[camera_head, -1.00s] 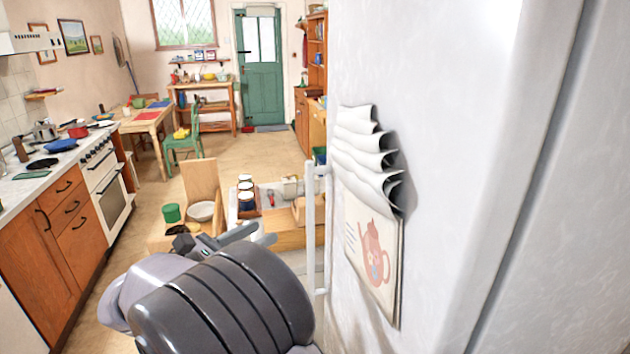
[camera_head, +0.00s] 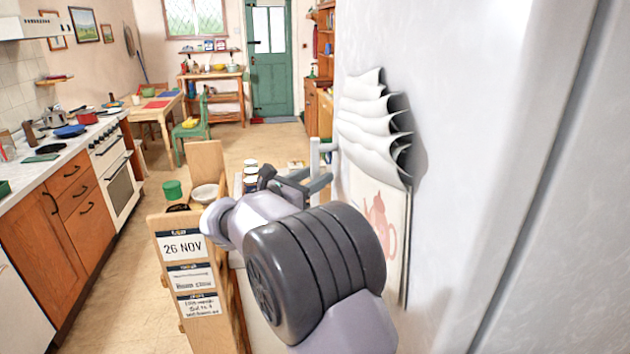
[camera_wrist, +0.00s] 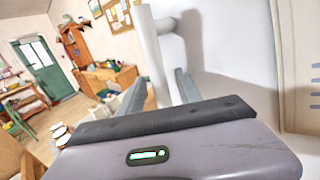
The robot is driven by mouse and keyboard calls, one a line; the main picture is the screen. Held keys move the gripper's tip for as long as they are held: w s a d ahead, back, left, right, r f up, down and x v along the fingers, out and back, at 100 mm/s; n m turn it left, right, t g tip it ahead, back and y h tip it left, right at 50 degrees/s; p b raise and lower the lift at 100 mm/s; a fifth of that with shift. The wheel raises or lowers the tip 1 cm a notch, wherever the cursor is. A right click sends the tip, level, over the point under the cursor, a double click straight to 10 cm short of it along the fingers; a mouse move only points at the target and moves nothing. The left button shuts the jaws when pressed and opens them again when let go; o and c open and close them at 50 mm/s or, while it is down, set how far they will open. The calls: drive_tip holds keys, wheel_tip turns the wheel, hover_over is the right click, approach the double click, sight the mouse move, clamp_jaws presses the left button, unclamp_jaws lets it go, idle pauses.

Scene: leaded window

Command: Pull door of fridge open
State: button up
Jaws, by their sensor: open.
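The fridge (camera_head: 450,150) is a big white, slightly rough-surfaced body filling the right of the head view. Its white upright bar handle (camera_head: 314,158) stands off the door's far edge on a short bracket. In the wrist view the handle (camera_wrist: 155,55) rises between my two grey fingers. My gripper (camera_head: 304,184) is open, with one finger on each side of the bar in the wrist view (camera_wrist: 160,90). I cannot tell whether a finger touches the bar. The door looks shut. My wrist hides the lower handle in the head view.
A wooden board (camera_head: 232,280) with notes reading "26 NOV" stands left of my arm. Fanned papers and a teapot calendar (camera_head: 375,215) hang on the fridge. Counter and stove (camera_head: 110,180) line the left. Open floor (camera_head: 120,290) lies between.

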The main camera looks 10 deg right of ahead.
drive_tip(key=shift+w+d, duration=0.1)
drive_tip(key=shift+d, duration=0.05)
clamp_jaws()
idle(1.4)
